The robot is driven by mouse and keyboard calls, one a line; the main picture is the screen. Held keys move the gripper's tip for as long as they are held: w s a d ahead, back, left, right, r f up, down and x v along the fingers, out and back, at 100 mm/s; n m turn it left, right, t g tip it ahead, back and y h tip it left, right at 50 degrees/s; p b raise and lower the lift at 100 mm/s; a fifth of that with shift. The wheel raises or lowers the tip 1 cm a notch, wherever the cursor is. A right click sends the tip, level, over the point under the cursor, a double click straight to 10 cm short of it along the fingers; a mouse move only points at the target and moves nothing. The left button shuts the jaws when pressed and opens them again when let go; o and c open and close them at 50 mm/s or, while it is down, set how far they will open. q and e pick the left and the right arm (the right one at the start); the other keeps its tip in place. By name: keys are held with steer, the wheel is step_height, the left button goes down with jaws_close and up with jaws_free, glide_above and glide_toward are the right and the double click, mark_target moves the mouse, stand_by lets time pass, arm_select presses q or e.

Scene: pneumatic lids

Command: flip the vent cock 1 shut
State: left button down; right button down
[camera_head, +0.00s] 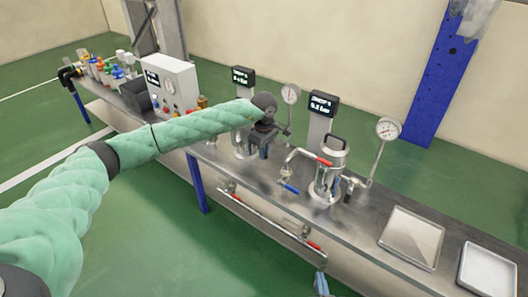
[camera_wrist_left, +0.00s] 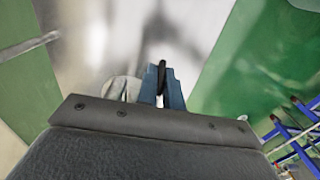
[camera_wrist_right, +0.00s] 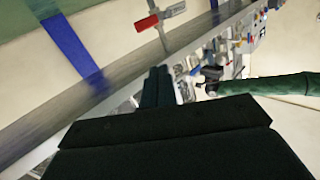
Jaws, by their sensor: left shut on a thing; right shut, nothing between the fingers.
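My left gripper (camera_head: 262,150) reaches down at the left vessel (camera_head: 239,146), which the arm partly hides. In the left wrist view its blue fingers (camera_wrist_left: 162,88) are shut on a dark, narrow handle (camera_wrist_left: 162,72). I cannot tell for sure whether this handle is vent cock 1. The right vessel (camera_head: 326,182) has a black lid handle, a red-handled pipe (camera_head: 323,161) and a blue lever (camera_head: 289,188). My right gripper (camera_head: 321,286) is low in front of the bench, its fingers (camera_wrist_right: 157,86) shut and empty.
The steel bench (camera_head: 357,222) carries two digital displays (camera_head: 243,76) (camera_head: 323,104), dial gauges (camera_head: 388,129), a control box (camera_head: 170,86) and two shallow trays (camera_head: 412,238) (camera_head: 487,271). Green floor lies clear in front.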

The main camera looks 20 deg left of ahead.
steer(key=shift+r, duration=0.15)
arm_select(q)
steer(key=y, duration=0.2)
steer(key=t+b, duration=0.1)
steer(key=shift+w+a+f+y, duration=0.15)
steer(key=shift+a+f+y, duration=0.1)
steer(key=shift+f+y, duration=0.15)
steer(key=y, duration=0.1)
steer(key=t+y, duration=0.1)
steer(key=a+y+b, duration=0.1)
steer(key=shift+w+f+y, duration=0.15)
steer(key=shift+f+y, duration=0.15)
steer(key=shift+w+a+f+t+y, duration=0.1)
steer(key=shift+a+t+y, duration=0.15)
steer(key=shift+t+y, duration=0.45)
arm_select(e)
step_height(320, 180, up, 22)
steer(key=d+t+y, duration=0.1)
steer(key=t, duration=0.7)
steer(key=shift+d+f+y, duration=0.15)
steer(key=shift+f+y, duration=0.1)
steer(key=shift+y, duration=0.15)
arm_select(q)
steer(key=shift+y, duration=0.3)
steer(key=c, duration=1.5)
jaws_free()
steer(key=shift+c, duration=0.2)
arm_select(e)
steer(key=shift+r, duration=0.1)
